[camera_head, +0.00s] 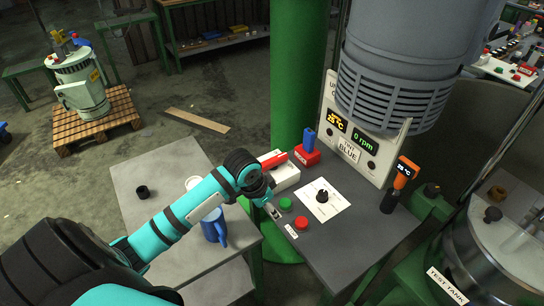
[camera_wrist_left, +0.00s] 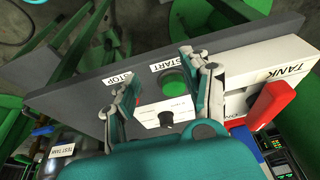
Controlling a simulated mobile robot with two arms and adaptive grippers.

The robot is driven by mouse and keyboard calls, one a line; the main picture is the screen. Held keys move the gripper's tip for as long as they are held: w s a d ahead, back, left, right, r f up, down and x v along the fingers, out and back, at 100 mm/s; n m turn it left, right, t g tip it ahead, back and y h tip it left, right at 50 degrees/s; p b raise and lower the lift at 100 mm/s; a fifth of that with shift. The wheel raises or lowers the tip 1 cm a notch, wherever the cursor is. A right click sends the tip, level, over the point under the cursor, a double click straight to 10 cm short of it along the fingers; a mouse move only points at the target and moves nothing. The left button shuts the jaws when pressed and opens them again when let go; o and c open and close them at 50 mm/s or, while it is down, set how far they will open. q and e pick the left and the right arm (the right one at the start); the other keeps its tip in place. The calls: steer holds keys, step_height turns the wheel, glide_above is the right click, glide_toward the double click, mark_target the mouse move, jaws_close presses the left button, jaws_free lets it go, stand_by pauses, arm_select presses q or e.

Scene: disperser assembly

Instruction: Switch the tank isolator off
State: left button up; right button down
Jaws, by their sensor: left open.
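The tank isolator is a white box (camera_head: 287,178) with a red lever (camera_head: 276,160), at the left rear of the grey bench, partly hidden by my left arm. In the left wrist view its white box (camera_wrist_left: 268,63), lettered "TANK", and red lever (camera_wrist_left: 270,105) show at the right. My left gripper (camera_head: 271,206) is over the bench's left edge, in front of the isolator. In the left wrist view its fingers (camera_wrist_left: 165,88) are open and apart from the lever, with the green START button (camera_wrist_left: 174,82) seen between them. My right gripper is not in view.
A red STOP button (camera_head: 302,222), a black knob (camera_head: 322,196) on a white dial sheet, and a blue handle on a red base (camera_head: 306,154) are on the bench. An orange thermometer (camera_head: 401,177) stands at right. A blue mug (camera_head: 214,228) is on the left table.

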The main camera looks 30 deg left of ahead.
arm_select(q)
steer(key=w+a+r, duration=0.6)
steer(key=a+r, duration=0.1)
steer(key=r, duration=0.5)
glide_toward(272, 160)
steer(key=shift+t+h, duration=0.3)
steer(key=p+x, duration=0.1)
steer(key=x, duration=0.2)
steer(key=p+x, duration=0.1)
steer(key=x, duration=0.2)
steer(key=p+x, duration=0.1)
steer(key=x, duration=0.2)
steer(key=shift+a+f+p, duration=0.2)
steer(key=shift+f+p, duration=0.15)
steer(key=shift+f, duration=0.1)
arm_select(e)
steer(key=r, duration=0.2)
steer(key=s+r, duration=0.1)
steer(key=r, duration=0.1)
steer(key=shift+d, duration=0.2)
arm_select(q)
jaws_close()
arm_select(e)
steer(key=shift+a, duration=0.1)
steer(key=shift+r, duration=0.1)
